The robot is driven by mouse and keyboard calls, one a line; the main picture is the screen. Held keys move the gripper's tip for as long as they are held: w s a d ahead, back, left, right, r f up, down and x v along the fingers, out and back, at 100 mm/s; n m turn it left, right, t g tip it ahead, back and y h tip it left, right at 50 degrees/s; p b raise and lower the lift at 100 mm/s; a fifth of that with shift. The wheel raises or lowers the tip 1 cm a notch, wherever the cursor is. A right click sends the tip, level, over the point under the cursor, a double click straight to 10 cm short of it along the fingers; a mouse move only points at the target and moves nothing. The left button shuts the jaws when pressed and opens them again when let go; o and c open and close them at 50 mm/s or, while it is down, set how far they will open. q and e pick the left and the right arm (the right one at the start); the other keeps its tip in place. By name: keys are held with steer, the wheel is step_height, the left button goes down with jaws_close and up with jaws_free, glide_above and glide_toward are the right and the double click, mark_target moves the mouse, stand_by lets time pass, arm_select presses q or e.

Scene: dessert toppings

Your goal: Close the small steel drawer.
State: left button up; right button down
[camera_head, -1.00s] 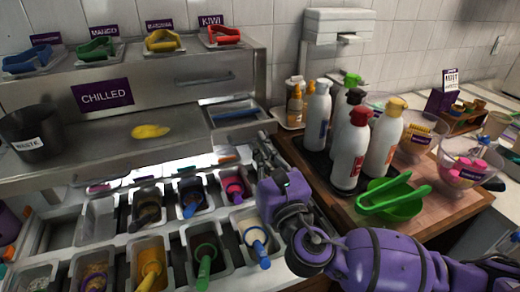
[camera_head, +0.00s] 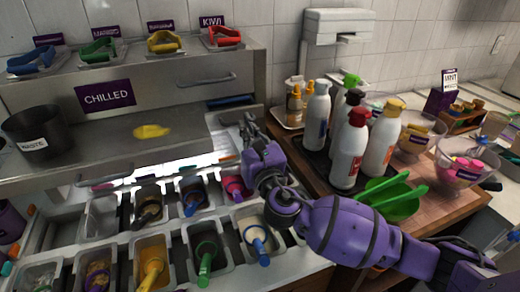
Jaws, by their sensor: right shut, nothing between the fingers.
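The small steel drawer (camera_head: 230,114) is at the right end of the chilled steel cabinet, below a bar handle. It is still a little open, and a narrow strip of its blue inside shows. My right gripper (camera_head: 248,120) is at the drawer's front, fingers shut and empty, pointing toward the cabinet. I cannot tell whether the fingertips touch the drawer. My left gripper is not in view.
Topping bins (camera_head: 205,245) with scoops lie below the cabinet. A black waste pot (camera_head: 34,132) and a yellow item (camera_head: 151,131) sit on the steel shelf.

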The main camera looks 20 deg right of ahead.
mark_target(239, 119)
steer(key=w, duration=0.8)
steer(key=shift+w+a, duration=0.1)
steer(key=shift+a, duration=0.05)
steer(key=shift+w, duration=0.25)
steer(key=shift+r, duration=0.1)
